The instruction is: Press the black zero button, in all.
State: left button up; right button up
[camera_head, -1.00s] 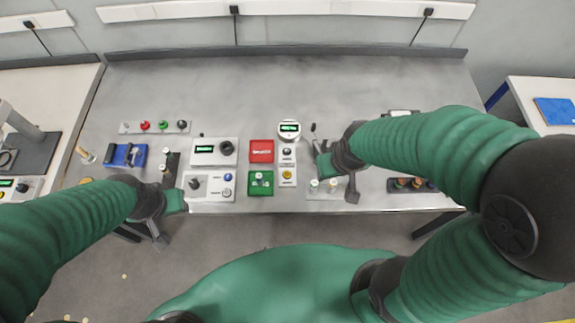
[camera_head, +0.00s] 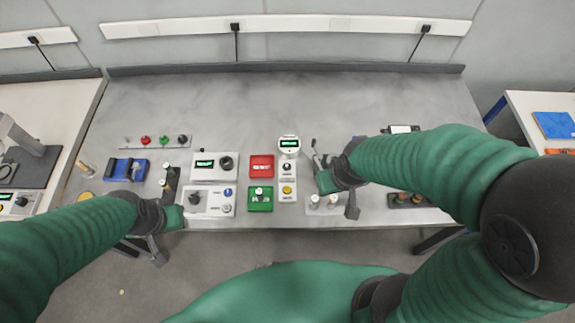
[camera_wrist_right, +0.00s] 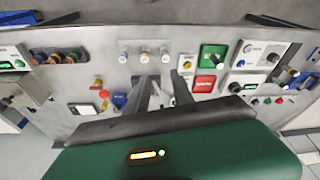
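A black button (camera_head: 286,167) sits on a narrow light panel under a round white gauge (camera_head: 289,143) with a lit green display. A yellow button (camera_head: 287,190) is below it on the same panel; I cannot read any label. Another black knob (camera_head: 182,139) ends the back-left row. My right gripper (camera_head: 334,184) is open and empty, to the right of the gauge panel and apart from the black button. Its two spread fingers also show in the wrist view (camera_wrist_right: 162,84). My left gripper (camera_head: 168,216) is open and empty at the table's front left edge.
A red box (camera_head: 262,166) and a green box (camera_head: 260,199) stand left of the gauge panel. White instrument boxes (camera_head: 214,167) are further left. A plate with pale posts (camera_head: 315,200) is beside my right gripper. The back of the table (camera_head: 290,95) is clear.

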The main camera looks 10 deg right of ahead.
grip_shut()
dwell(1.4)
